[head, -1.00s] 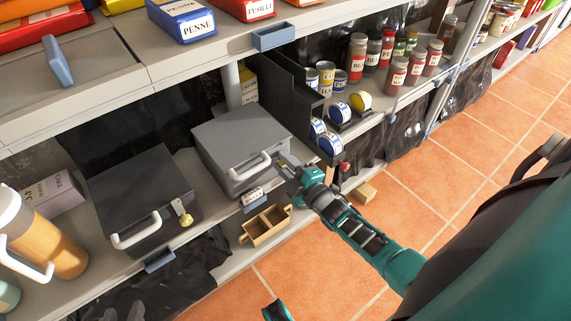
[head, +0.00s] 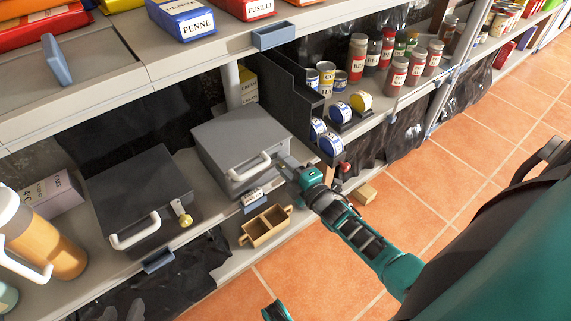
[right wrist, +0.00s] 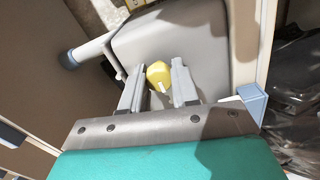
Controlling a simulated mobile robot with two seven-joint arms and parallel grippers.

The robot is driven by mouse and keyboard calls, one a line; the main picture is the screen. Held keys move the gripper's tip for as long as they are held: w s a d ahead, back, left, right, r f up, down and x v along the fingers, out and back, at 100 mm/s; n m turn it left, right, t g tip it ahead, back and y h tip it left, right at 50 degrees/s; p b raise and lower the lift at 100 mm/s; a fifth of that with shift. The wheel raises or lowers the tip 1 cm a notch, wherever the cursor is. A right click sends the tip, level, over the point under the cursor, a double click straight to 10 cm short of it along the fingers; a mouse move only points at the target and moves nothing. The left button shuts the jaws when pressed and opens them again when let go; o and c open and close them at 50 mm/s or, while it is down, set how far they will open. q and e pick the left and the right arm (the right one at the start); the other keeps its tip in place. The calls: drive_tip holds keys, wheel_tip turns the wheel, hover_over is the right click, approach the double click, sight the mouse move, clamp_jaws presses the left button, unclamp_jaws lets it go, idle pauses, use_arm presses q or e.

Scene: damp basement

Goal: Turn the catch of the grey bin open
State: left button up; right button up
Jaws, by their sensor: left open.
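The grey bin (head: 238,135) stands on the lower shelf with its lid down and a white handle (head: 249,174) on its front. My right gripper (head: 284,164) is at the bin's front right, beside the handle, and hides the catch in the head view. In the right wrist view, the yellow catch (right wrist: 158,74) shows between the open fingers (right wrist: 158,82) of my right gripper. One finger is on each side of it; I cannot tell whether either touches. My left gripper's fingers are not seen.
A black bin (head: 135,190) with its own yellow catch (head: 185,219) stands to the left. A small wooden box (head: 266,227) is just below the grey bin. A dark rack with cans (head: 331,145) is to the right.

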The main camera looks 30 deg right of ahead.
drive_tip(key=o, duration=0.5)
drive_tip(key=shift+c, duration=0.2)
drive_tip(key=shift+s, duration=0.1)
use_arm(q)
drive_tip(key=r+p, duration=0.2)
drive_tip(key=shift+s+a+p, duration=0.2)
drive_tip(key=shift+p, duration=0.1)
use_arm(e)
drive_tip(key=s+d, duration=0.1)
drive_tip(key=s, duration=1.1)
drive_tip(key=shift+s, duration=0.4)
drive_tip(key=s+a+r+m+g+y, duration=0.1)
drive_tip(key=s+a+r+m+g, duration=0.2)
drive_tip(key=a+m, duration=0.45)
drive_tip(key=s+a+r+m+g+y, duration=0.1)
drive_tip(key=a+r+m+g, duration=0.3)
drive_tip(key=a+m, duration=0.4)
use_arm(q)
drive_tip(key=s+a+r+p, duration=0.1)
drive_tip(key=a+r+p, duration=0.2)
drive_tip(key=r+p, duration=0.6)
drive_tip(key=p, duration=0.5)
drive_tip(key=shift+s+r+y, duration=0.2)
drive_tip(key=shift+r+y, duration=0.2)
use_arm(e)
wheel_tip(320, 180, up, 9)
drive_tip(key=s+d+n+h, duration=0.1)
drive_tip(key=d, duration=0.1)
drive_tip(key=shift+d, duration=0.2)
